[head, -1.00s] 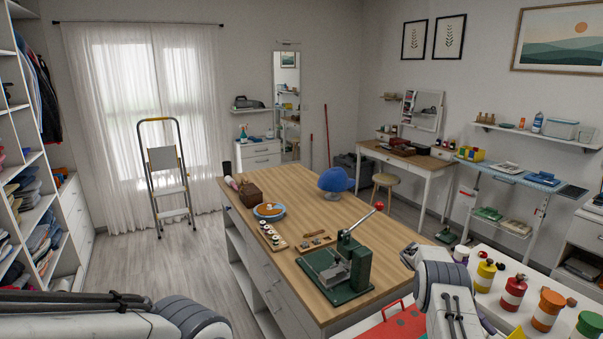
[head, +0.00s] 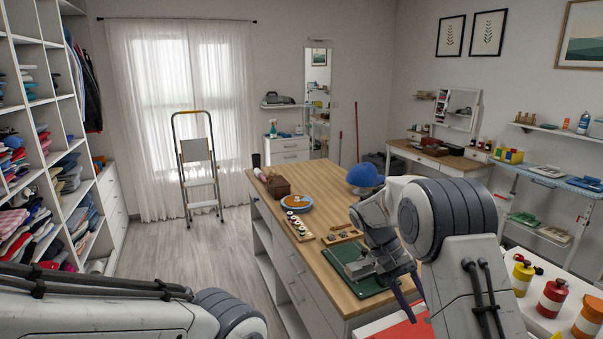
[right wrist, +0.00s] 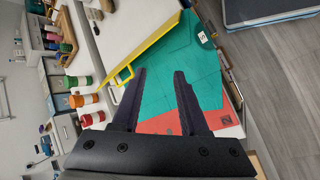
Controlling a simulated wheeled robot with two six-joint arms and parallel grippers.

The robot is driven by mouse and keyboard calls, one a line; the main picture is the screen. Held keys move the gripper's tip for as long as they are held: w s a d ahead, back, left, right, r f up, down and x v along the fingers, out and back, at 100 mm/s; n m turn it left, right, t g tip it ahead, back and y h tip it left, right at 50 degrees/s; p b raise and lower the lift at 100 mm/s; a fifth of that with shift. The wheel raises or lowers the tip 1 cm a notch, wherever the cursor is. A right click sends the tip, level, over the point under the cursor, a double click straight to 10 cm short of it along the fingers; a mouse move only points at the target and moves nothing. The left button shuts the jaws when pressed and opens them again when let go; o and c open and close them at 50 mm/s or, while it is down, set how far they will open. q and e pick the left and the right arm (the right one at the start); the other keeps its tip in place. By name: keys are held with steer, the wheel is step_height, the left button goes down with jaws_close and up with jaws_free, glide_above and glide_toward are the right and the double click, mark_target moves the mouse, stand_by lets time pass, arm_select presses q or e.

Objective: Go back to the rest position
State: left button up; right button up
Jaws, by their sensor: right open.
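My right gripper (head: 408,298) hangs over the near right end of the wooden-topped island (head: 325,195), with its fingers pointing down. The right wrist view also shows this gripper (right wrist: 160,73), with two dark fingers apart and nothing between them. Beyond the fingers are a teal surface (right wrist: 172,55) and a red surface (right wrist: 160,122). My left arm comes in at the lower left of the head view, and its gripper is out of view.
A blue cap (head: 364,176) and a blue plate (head: 296,203) are on the island. Red (head: 552,297) and yellow (head: 522,276) containers stand at lower right. Open floor (head: 215,255) lies left of the island.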

steer(key=s+a+n+t+y+b, duration=0.35)
steer(key=s+a+n, duration=0.25)
steer(key=s+a, duration=0.8)
steer(key=s+a+f+n+t+y+b, duration=0.1)
steer(key=s+a+n, duration=0.4)
steer(key=s, duration=0.6)
step_height(320, 180, down, 2)
steer(key=shift+s+a+f+t+y+b, duration=0.1)
steer(key=shift+s+a+t+y+b, duration=0.3)
steer(key=shift+a+t+y, duration=0.55)
steer(key=shift+d+g, duration=0.1)
steer(key=shift+g, duration=0.2)
